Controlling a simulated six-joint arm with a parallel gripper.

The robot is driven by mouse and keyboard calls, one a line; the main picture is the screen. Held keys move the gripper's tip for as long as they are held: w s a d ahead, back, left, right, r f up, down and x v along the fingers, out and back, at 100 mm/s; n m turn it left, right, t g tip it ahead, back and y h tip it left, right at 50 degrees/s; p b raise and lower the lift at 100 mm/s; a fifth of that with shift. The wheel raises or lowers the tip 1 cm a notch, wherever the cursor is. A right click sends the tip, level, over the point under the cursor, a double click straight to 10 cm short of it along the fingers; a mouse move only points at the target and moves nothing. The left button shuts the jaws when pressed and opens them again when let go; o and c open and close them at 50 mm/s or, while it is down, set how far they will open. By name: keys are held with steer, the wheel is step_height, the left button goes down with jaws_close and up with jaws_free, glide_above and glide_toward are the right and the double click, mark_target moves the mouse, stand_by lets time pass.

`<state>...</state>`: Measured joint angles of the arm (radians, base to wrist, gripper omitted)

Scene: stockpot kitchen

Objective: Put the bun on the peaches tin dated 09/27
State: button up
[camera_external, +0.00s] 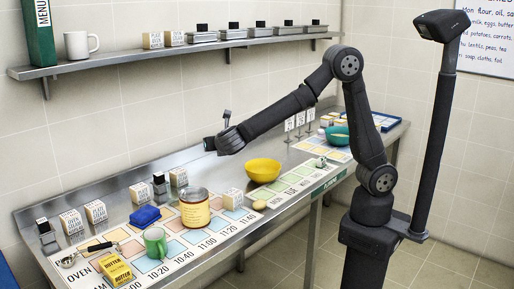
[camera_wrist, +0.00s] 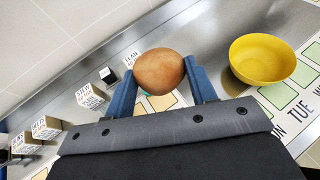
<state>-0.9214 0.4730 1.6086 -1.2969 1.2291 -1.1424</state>
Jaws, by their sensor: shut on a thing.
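In the wrist view, a round brown bun (camera_wrist: 158,72) sits between the two blue fingers of my gripper (camera_wrist: 160,85), which is shut on it. In the external view my gripper (camera_external: 222,137) is high above the counter, well clear of everything on it; the bun is not discernible there. A large tin (camera_external: 195,212) with an orange-tan label stands upright on the counter, below and a little left of my gripper. Its label is too small to read, so I cannot tell its contents or date. It is not discernible in the wrist view.
A yellow bowl (camera_external: 263,170) stands right of the tin. A shelf (camera_external: 180,52) runs along the wall behind.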

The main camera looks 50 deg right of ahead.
steer(key=s+a+n+y, duration=0.1)
steer(key=s+a, duration=0.1)
steer(key=a, duration=0.2)
glide_above(196, 196)
step_height(196, 196, down, 6)
steer(key=shift+f, duration=2.2)
steer(key=shift+f, duration=0.15)
steer(key=o, duration=1)
steer(key=shift+c, duration=0.2)
